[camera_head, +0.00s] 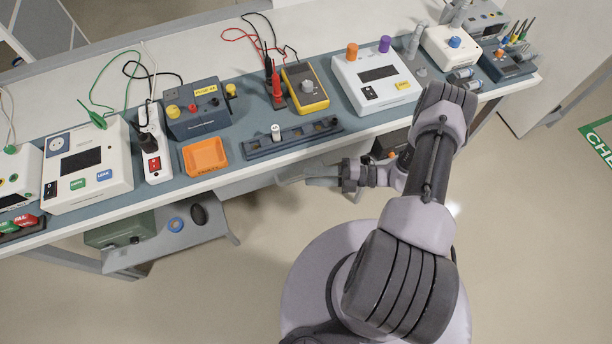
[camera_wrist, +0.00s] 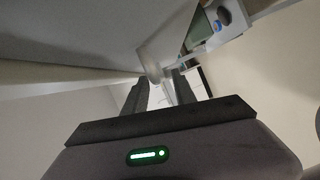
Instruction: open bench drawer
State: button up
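My gripper (camera_head: 290,181) is low at the bench's front edge, its fingers pointing left in the head view. In the wrist view the two dark fingers of my gripper (camera_wrist: 162,80) stand apart. A pale rounded piece (camera_wrist: 152,62), which looks like a drawer handle, shows at and between the fingertips; I cannot tell whether they touch it. A grey panel (camera_wrist: 85,32) lies beyond. In the head view a pale drawer unit (camera_head: 255,182) shows under the bench top, partly hidden by the top and my gripper. I cannot tell whether its drawer is out.
The bench top carries an orange tray (camera_head: 204,156), a slotted grey rack (camera_head: 290,138), a yellow meter (camera_head: 305,88) and several instruments. The floor in front is clear.

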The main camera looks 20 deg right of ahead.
jog(key=shift+x, duration=1.3)
jog(key=shift+c, duration=0.4)
grip_shut()
